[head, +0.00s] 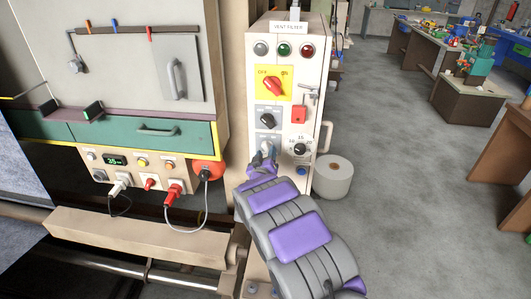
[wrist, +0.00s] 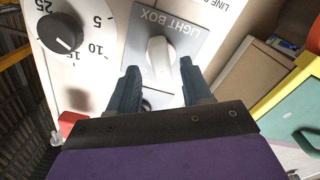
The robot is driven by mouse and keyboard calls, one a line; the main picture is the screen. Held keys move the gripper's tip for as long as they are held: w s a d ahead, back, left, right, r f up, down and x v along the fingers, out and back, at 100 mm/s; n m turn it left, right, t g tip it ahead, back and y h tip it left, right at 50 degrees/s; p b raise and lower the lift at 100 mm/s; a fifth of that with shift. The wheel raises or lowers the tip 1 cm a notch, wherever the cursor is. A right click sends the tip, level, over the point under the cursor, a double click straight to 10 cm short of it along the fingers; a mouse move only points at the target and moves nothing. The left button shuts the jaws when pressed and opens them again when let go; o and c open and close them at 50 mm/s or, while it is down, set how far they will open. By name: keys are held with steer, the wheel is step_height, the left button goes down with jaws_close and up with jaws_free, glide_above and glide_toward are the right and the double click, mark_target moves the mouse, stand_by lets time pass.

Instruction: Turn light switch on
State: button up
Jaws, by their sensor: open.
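The light switch is a pale rotary knob (wrist: 160,60) on a grey plate marked LIGHT BOX (wrist: 190,45), upside down in the wrist view. In the head view its grey plate (head: 273,143) is low on the front of the cream control box, partly hidden by my gripper. My gripper (wrist: 159,68) is open, with one dark blue finger on each side of the knob. I cannot tell whether the fingers touch it. In the head view my gripper (head: 263,157) is right at the plate.
Close by are a black timer dial (wrist: 60,33), a black knob (head: 267,120), a red switch on yellow (head: 272,86) and a red padlock-like piece (head: 299,114). A green-drawered machine (head: 140,137) stands left. A white roll (head: 333,177) stands on the floor right.

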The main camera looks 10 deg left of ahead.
steer(key=shift+w, duration=0.75)
steer(key=shift+w+a, duration=0.3)
steer(key=shift+a, duration=0.05)
steer(key=shift+d, duration=0.3)
steer(key=c, duration=0.4)
steer(key=shift+a, duration=0.1)
jaws_close()
